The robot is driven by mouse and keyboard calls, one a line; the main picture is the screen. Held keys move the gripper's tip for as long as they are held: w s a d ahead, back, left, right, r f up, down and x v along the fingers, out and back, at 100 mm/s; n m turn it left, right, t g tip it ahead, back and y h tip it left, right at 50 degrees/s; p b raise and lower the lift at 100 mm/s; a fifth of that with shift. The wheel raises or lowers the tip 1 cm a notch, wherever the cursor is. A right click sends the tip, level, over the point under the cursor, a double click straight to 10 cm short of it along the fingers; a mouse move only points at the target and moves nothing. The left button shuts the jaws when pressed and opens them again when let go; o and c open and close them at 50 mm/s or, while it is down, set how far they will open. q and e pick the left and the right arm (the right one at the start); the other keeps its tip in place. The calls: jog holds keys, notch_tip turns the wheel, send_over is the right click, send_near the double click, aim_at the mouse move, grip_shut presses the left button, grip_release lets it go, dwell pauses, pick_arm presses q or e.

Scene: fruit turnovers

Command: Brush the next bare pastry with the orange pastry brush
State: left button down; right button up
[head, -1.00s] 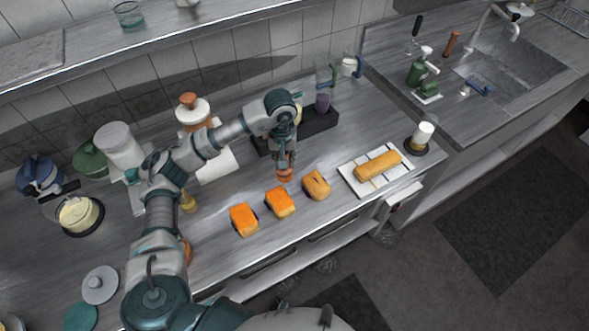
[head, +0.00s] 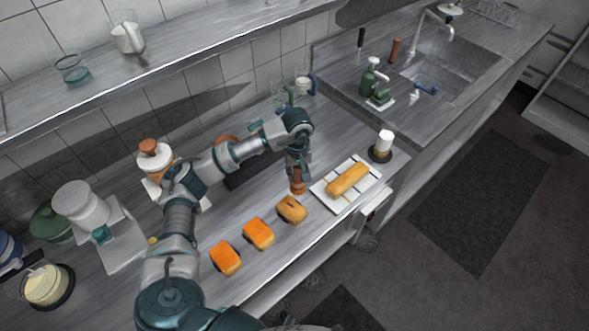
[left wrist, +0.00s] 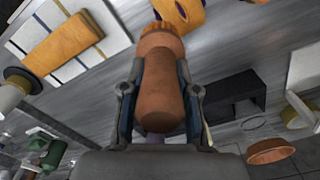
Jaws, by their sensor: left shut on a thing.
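My left gripper (head: 298,172) is shut on the orange-brown pastry brush (head: 298,187), whose thick handle (left wrist: 161,85) fills the middle of the left wrist view. The brush is at the far side of a tan, slit pastry (head: 292,209), which shows partly at the top of the wrist view (left wrist: 190,10). I cannot tell whether the bristles touch it. Two bright orange, glazed-looking pastries (head: 259,233) (head: 226,257) lie in a row to its left. My right gripper is not in view.
A long golden loaf (head: 347,180) lies on a white tray (head: 318,190) to the right, with a white-topped container (head: 385,140) beyond. A dark holder (left wrist: 235,97) stands behind the brush. A white scale-like appliance (head: 85,215) and a cream-filled pot (head: 46,286) are at left.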

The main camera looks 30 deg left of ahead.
pick_arm(q)
jog(key=shift+d+f+b, duration=0.2)
jog(key=shift+f+b, duration=0.2)
jog(key=shift+f, duration=0.75)
jog(key=shift+r, duration=0.15)
jog(key=shift+a, duration=0.55)
jog(key=shift+a+f, duration=0.2)
jog(key=shift+a, duration=0.15)
jog(key=shift+f, duration=0.1)
jog(key=shift+d+f+b, duration=0.3)
jog(key=shift+d+b, duration=0.05)
jog(key=shift+d, duration=0.4)
jog(key=shift+a+f+b, duration=0.35)
jog(key=shift+a+f, duration=0.2)
jog(key=shift+a, duration=0.1)
jog(key=shift+d+f+b, duration=0.3)
jog(key=shift+d, duration=0.2)
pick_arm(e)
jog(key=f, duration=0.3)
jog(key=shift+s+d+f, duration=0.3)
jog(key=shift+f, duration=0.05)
pick_arm(q)
jog(key=shift+f, duration=0.15)
jog(key=shift+a, duration=0.1)
